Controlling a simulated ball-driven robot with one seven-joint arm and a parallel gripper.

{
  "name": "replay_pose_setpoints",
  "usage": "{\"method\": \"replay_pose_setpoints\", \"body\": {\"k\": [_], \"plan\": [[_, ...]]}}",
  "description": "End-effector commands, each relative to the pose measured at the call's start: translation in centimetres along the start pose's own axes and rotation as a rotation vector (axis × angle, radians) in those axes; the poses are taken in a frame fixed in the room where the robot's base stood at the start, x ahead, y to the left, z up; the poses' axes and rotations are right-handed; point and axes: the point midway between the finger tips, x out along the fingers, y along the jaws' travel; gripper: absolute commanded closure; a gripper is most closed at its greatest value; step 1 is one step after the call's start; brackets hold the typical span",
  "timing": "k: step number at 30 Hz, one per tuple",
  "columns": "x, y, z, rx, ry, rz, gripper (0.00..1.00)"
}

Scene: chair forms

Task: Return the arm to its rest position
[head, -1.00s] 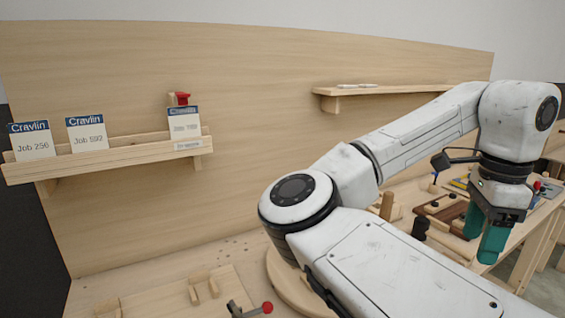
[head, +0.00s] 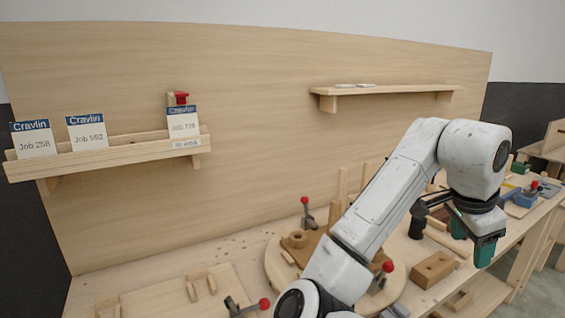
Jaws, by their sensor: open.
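My gripper (head: 471,241) is at the right of the head view, over the front right part of the workbench. Its two green fingers point down and stand apart, with nothing seen between them. My white arm reaches up from the bottom middle and bends down at the wrist. It hides part of a round wooden turntable (head: 275,262) and the bench behind it.
A wooden block (head: 433,270) lies left of the gripper. Red-knobbed clamps (head: 308,213) stand on the turntable, and another clamp (head: 248,306) is at the front. A card rack (head: 110,155) and a shelf (head: 390,92) are on the back panel. The air at left is free.

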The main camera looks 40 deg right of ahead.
Motion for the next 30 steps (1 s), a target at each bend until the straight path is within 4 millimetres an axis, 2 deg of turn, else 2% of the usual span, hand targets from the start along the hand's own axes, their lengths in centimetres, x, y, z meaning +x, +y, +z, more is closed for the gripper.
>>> {"method": "replay_pose_setpoints", "body": {"k": [8, 13, 17, 20, 23, 26, 30], "plan": [[3.5, -2.1, 3.0, -0.405, 0.195, -0.137, 0.39], [6.1, -2.7, 6.6, -0.694, 0.258, -0.205, 0.39], [8.4, -2.2, 10.3, -0.928, 0.271, -0.247, 0.39], [10.4, -1.0, 13.4, -1.113, 0.261, -0.276, 0.39], [12.6, 1.0, 16.8, -1.300, 0.229, -0.301, 0.39], [14.9, 3.8, 20.1, -1.485, 0.174, -0.321, 0.39], [18.0, 9.4, 24.7, -1.735, 0.056, -0.348, 0.39]]}}
